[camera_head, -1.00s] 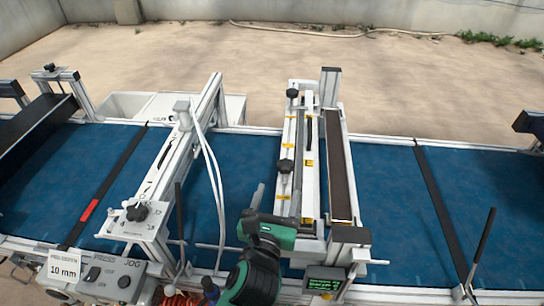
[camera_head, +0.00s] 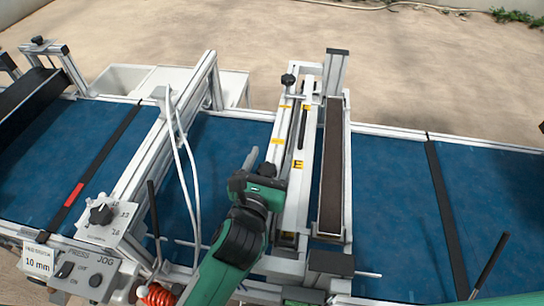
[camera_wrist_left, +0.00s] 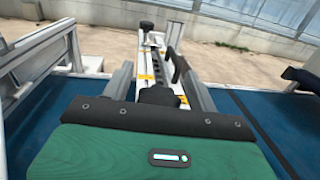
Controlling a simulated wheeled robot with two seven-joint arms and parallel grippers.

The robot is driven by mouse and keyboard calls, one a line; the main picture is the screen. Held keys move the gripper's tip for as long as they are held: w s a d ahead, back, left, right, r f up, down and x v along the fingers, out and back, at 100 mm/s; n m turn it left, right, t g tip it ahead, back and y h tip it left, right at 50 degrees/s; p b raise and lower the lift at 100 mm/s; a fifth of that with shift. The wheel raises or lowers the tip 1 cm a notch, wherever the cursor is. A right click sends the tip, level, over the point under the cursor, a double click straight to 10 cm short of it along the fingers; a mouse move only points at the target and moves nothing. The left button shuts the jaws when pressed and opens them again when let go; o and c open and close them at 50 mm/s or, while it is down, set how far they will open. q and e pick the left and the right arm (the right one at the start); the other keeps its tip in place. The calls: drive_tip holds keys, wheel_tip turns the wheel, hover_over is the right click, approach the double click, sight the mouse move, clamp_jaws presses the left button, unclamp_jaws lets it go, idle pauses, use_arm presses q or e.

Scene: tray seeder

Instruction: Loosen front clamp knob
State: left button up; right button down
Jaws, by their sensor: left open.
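The front clamp knob (camera_head: 266,170) is black and sits on the rail of the seeder's clamp unit; the gripper partly hides it in the head view. In the left wrist view the knob (camera_wrist_left: 158,95) stands between the two grey fingers. My left gripper (camera_head: 260,164) is open with its fingers on either side of the knob. I cannot tell whether they touch it. A second black knob (camera_head: 288,80) sits at the far end of the same rail, and it also shows in the left wrist view (camera_wrist_left: 147,27). My right gripper is out of view.
The blue conveyor belt (camera_head: 390,200) runs beneath the clamp unit. A white frame (camera_head: 150,165) with hanging cables stands to the left. A control panel (camera_head: 88,272) is at the front left. An upright black rod (camera_head: 488,265) stands at the front right.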

use_arm(q)
drive_tip(key=c, duration=1)
drive_tip(key=shift+f+n+y+b, duration=0.15)
drive_tip(key=shift+n+y+b, duration=0.2)
drive_tip(key=shift+y, duration=0.15)
drive_tip(key=shift+a+n+y+b, duration=0.1)
drive_tip(key=shift+n+y+b, duration=0.25)
drive_tip(key=shift+y, duration=0.25)
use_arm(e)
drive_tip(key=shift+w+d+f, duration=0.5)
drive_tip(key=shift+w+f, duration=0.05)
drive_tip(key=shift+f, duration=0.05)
use_arm(q)
drive_tip(key=shift+t, duration=0.3)
drive_tip(key=o, duration=1)
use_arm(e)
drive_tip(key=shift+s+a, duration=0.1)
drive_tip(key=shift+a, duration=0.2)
